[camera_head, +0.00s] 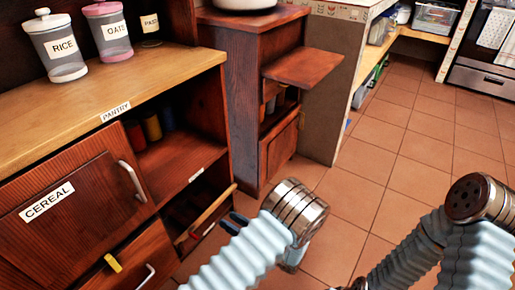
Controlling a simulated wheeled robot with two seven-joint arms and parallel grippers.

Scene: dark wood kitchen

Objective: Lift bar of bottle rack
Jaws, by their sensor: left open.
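The bottle rack is a low open compartment at the bottom of the wooden pantry unit, with a light wooden bar (213,208) slanting across its front. Dark shapes, perhaps bottles, lie in shadow behind the bar. My left gripper (236,223) shows as dark blue fingers just right of the bar's lower part. It is open, with nothing visible between its fingers. My left wrist and sleeve hide part of it, and I cannot tell whether it touches the bar. My right arm (410,250) is at the lower right, and its gripper does not show.
A cereal door (80,195) and a drawer (135,262) are left of the rack. Jars (55,45) stand on the pantry top (100,88). A hinged wooden flap (303,67) sticks out from the cabinet behind. Tiled floor (385,150) is clear to the right.

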